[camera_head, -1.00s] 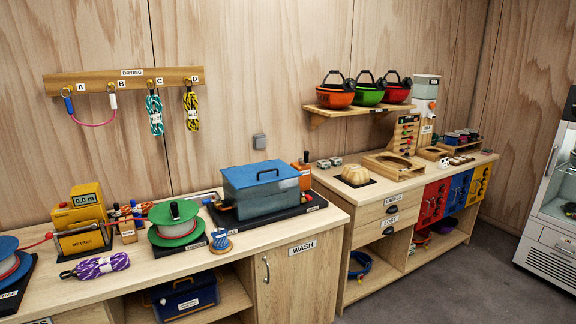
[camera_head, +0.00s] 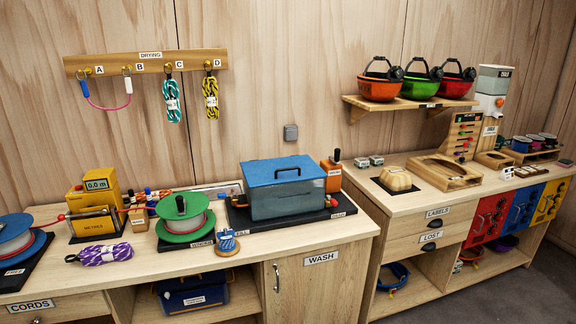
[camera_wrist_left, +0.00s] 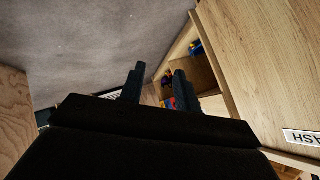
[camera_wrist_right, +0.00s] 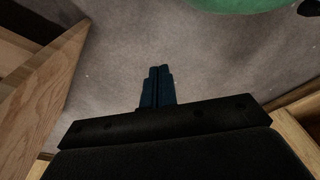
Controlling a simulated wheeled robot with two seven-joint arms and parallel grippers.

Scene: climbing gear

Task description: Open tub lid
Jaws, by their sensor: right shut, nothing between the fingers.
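The tub (camera_head: 288,200) is a grey, see-through box with a flat blue lid (camera_head: 284,171). It stands on a black base on the counter, and the lid lies closed on it with a dark handle (camera_head: 288,170) on top. Neither gripper shows in the head view. My left gripper (camera_wrist_left: 158,82) is open and empty in the left wrist view, over the floor beside the cabinet. My right gripper (camera_wrist_right: 158,70) is shut and empty in the right wrist view, over grey floor. The tub is in neither wrist view.
The WASH cabinet (camera_head: 318,285) is under the tub.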

